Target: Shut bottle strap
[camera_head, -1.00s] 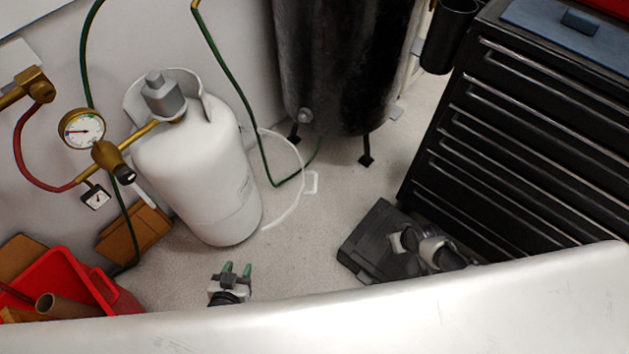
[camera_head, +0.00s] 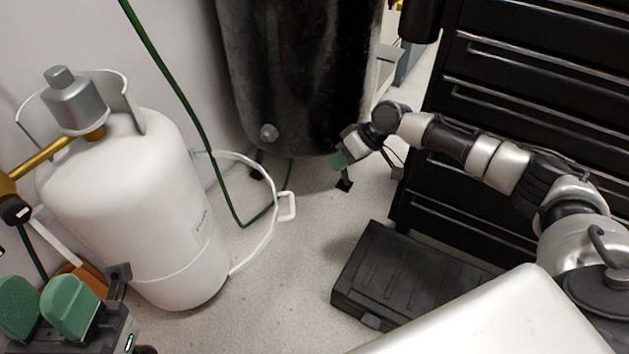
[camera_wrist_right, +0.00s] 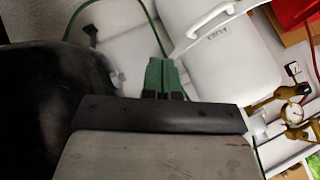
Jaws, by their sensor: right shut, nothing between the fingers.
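The white gas bottle (camera_head: 130,200) stands upright at the left, against the pale wall. A white strap (camera_head: 268,240) curves out from its right side and ends in a loop-shaped handle (camera_head: 287,206), swung away from the bottle. In the right wrist view the bottle (camera_wrist_right: 230,55) and the strap (camera_wrist_right: 208,22) show at upper right. My right gripper (camera_head: 338,161) is shut and empty, to the right of the handle and apart from it. Its green fingers (camera_wrist_right: 161,75) are together in the wrist view. My left gripper (camera_head: 43,306) is open at lower left, in front of the bottle.
A black tank (camera_head: 300,75) on legs stands behind my right gripper. A green hose (camera_head: 195,110) runs down beside the strap. A black drawer cabinet (camera_head: 530,110) is at the right, and a dark case (camera_head: 400,275) lies on the floor. Bare floor separates bottle and case.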

